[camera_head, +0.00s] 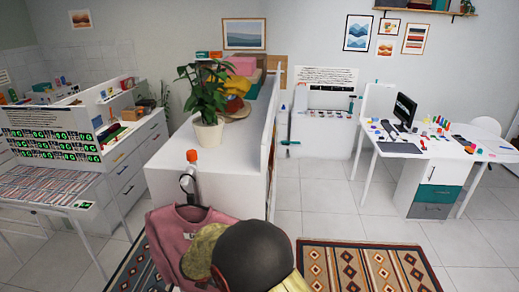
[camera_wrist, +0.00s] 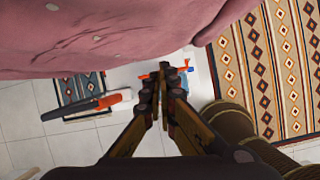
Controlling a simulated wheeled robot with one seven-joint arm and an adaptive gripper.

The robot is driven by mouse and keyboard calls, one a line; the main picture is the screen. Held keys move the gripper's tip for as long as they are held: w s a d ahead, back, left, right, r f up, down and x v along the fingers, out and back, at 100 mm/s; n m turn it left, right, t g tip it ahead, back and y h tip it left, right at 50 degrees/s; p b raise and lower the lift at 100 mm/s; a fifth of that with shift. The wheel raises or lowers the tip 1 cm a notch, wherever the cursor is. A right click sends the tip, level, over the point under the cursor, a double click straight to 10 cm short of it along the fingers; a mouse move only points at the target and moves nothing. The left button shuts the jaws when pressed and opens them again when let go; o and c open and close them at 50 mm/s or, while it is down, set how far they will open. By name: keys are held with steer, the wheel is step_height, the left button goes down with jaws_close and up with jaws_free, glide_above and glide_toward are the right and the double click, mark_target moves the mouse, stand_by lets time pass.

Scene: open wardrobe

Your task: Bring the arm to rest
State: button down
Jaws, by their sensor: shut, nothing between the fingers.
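My gripper (camera_wrist: 163,78) shows in the wrist view with its dark fingertips together and nothing between them. It points down over the tiled floor, and the fingers look clear of the things around them. A pink garment (camera_wrist: 120,35) fills the top of the wrist view, close to the fingers. The same garment shows in the head view (camera_head: 168,238) at the front end of the white wardrobe (camera_head: 165,185). In the head view a large dark round shape covers part of the garment; I cannot tell if it is part of my arm. The fingertips are not clearly visible there.
An orange-and-grey stick-like thing (camera_wrist: 88,105) is left of the fingers. A patterned rug (camera_wrist: 270,60) lies at right. A brown rounded thing (camera_wrist: 235,125) is close to the right finger. A potted plant (camera_head: 208,132) stands on the wardrobe. Tiled floor (camera_head: 330,210) is open to the right.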

steer(key=s+d+r+m+g+h+b, duration=0.1)
steer(key=s+d+r+m+g+b, duration=0.15)
steer(key=s+d+m+b, duration=0.5)
steer(key=s+d+r+m+g+b, duration=0.15)
steer(key=s+d+r+m, duration=0.25)
steer(key=s+d+m, duration=0.75)
steer(key=s+d+f+m+t+b, duration=0.1)
steer(key=s+d+m+b, duration=0.4)
steer(key=b, duration=0.5)
steer(key=s+d+f+m+t+y+b, duration=0.1)
steer(key=s+d+m+t+b, duration=0.2)
steer(key=d+m+b, duration=0.6)
steer(key=s+d+b, duration=0.2)
steer(key=d, duration=0.1)
steer(key=shift+s+d+t+y, duration=0.2)
steer(key=shift+d+t+y, duration=0.1)
steer(key=shift+t, duration=0.1)
steer(key=shift+f, duration=0.1)
